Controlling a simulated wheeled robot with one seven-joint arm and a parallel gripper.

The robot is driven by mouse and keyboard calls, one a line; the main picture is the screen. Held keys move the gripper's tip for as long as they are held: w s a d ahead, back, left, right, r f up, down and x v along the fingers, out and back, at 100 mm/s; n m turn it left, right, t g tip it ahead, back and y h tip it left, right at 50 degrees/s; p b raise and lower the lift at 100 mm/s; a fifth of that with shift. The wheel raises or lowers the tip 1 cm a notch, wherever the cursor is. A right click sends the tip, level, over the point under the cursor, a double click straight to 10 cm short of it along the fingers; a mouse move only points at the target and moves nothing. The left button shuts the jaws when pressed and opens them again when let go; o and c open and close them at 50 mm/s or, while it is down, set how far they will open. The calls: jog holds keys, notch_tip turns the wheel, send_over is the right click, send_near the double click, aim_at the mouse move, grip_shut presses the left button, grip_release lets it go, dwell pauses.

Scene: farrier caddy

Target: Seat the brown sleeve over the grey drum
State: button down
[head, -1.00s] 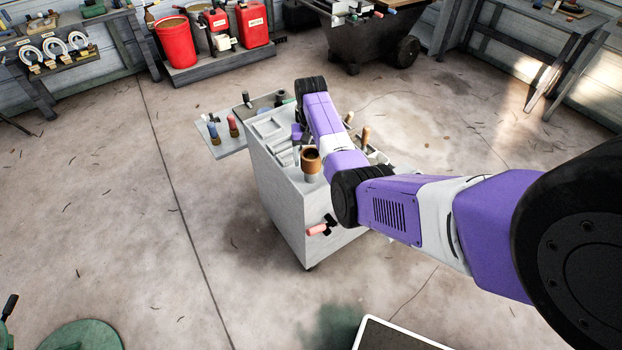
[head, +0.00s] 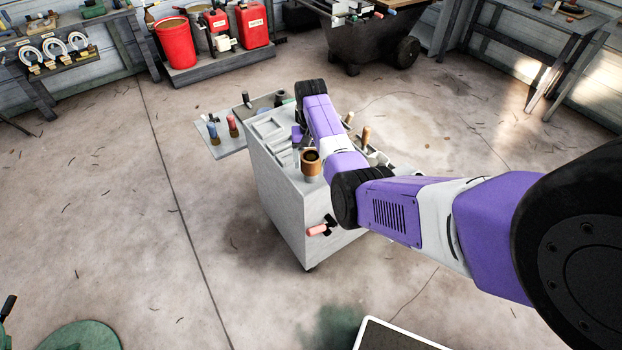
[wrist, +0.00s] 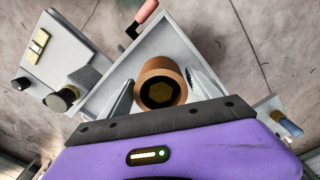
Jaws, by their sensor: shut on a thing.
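The brown sleeve (head: 310,157) is an upright open-topped ring near the front left corner of the white caddy top (head: 273,160). The grey drum (head: 311,178) shows as a short greyish band just under it; the rest is hidden. In the wrist view my gripper (wrist: 162,88) has its two grey fingers on either side of the sleeve (wrist: 151,72), shut on it. A dark ring with a dull yellow hexagonal centre shows inside the sleeve. I cannot tell how far down over the drum the sleeve sits.
A side shelf (head: 207,140) holds a blue-topped and a red-topped handle. A pink-handled tool (head: 318,230) sticks out from the caddy's front. Wooden handles (head: 365,135) stand behind my arm. The floor around the caddy is mostly clear.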

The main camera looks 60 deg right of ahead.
aim_at(311, 170)
jog(key=shift+f+b, duration=1.7)
jog(key=shift+f, duration=0.7)
dwell(2.1)
jog(key=shift+c, duration=0.3)
grip_release()
notch_tip(311, 170, up, 8)
jog(key=shift+f, duration=0.1)
dwell(0.4)
jog(key=shift+r+p, duration=2.25)
jog(key=shift+p, duration=0.15)
